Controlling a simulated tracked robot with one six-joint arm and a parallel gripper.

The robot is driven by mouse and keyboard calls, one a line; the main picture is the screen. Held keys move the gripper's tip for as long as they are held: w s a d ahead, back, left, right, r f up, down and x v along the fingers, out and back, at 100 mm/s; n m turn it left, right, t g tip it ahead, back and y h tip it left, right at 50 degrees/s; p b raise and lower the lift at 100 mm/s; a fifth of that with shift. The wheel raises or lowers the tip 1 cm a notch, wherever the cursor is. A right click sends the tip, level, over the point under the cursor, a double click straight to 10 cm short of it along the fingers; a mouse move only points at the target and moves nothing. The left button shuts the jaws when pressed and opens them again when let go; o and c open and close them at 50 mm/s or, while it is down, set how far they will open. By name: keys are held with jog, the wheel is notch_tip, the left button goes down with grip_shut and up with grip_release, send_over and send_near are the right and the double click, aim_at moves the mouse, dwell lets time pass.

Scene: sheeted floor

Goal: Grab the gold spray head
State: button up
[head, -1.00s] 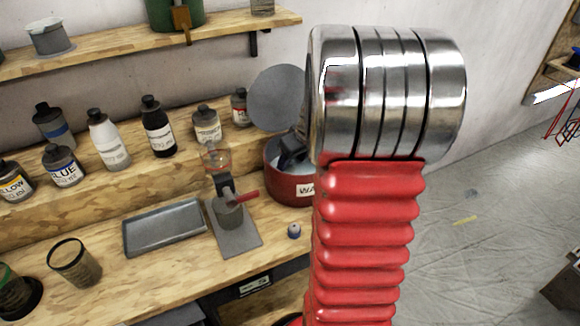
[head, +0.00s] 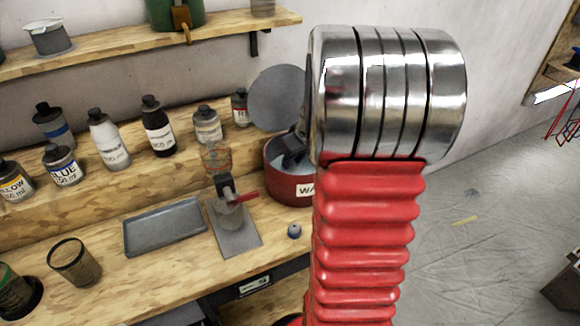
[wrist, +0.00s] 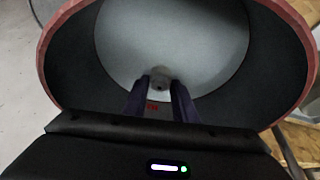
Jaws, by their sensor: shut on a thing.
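My gripper (wrist: 160,92) is down inside a round red container, its two dark fingers pointing at the pale grey bottom. The fingers are shut on a small, dull grey-brown spray head (wrist: 160,76), held between their tips. It looks dim here, and its gold colour does not show clearly. In the head view, part of my dark gripper (head: 293,143) shows over the rim of the red container (head: 285,188), whose label begins "WA". My red and silver arm hides the container's right side and the spray head.
A round grey disc (head: 277,97) stands behind the container. A stand with a red-handled part (head: 238,200), a grey tray (head: 165,226) and several bottles are to the left.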

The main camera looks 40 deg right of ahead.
notch_tip(320, 180, up, 18)
jog(key=shift+r, duration=0.1)
dwell(0.7)
